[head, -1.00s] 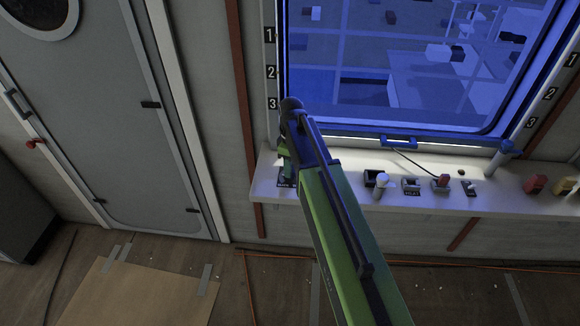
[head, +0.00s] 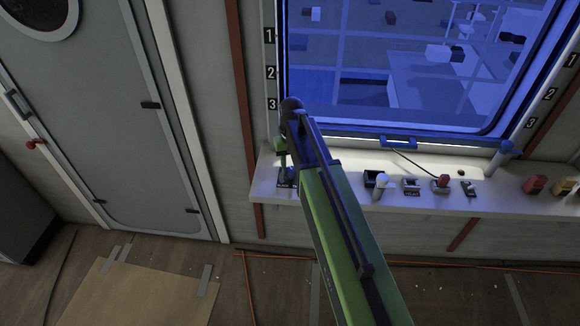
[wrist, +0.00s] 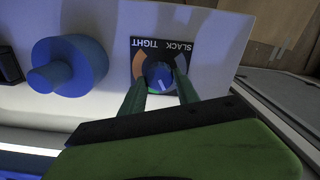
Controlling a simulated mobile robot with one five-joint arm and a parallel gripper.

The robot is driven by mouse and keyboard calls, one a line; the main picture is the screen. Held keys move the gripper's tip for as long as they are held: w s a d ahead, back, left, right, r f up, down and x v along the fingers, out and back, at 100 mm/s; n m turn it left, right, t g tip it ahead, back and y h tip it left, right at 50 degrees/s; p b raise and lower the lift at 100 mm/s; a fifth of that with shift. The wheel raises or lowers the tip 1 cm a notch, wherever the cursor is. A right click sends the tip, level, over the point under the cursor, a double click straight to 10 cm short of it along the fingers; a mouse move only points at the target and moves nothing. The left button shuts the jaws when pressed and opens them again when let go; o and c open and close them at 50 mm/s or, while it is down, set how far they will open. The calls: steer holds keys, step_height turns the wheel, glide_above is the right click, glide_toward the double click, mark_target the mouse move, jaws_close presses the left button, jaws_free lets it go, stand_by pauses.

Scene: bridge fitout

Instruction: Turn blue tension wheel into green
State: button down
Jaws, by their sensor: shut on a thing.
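The blue tension wheel (wrist: 158,72) is a small round knob with a white mark, on a dark plate (wrist: 148,42) lettered TIGHT and SLACK, upside down in the wrist view. The mark points toward the lower part of the dial. An orange arc shows at the left, a grey arc at the right, and a bit of green at the lower left, partly behind a finger. My gripper (wrist: 161,80) has its two green fingers shut on the wheel, one each side. In the head view my gripper (head: 284,168) is at the left end of the ledge; the wheel is hidden there.
A large blue cylindrical knob (wrist: 85,62) stands beside the plate in the wrist view. The white ledge (head: 330,192) carries a white-topped lever (head: 380,184), a red-topped control (head: 441,183) and a blue-topped post (head: 504,151). A blue-lit window (head: 400,60) is behind it.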

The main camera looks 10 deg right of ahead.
steer(key=m, duration=0.4)
steer(key=shift+d+m, duration=0.1)
steer(key=shift+m, duration=2.1)
steer(key=c, duration=0.9)
jaws_free()
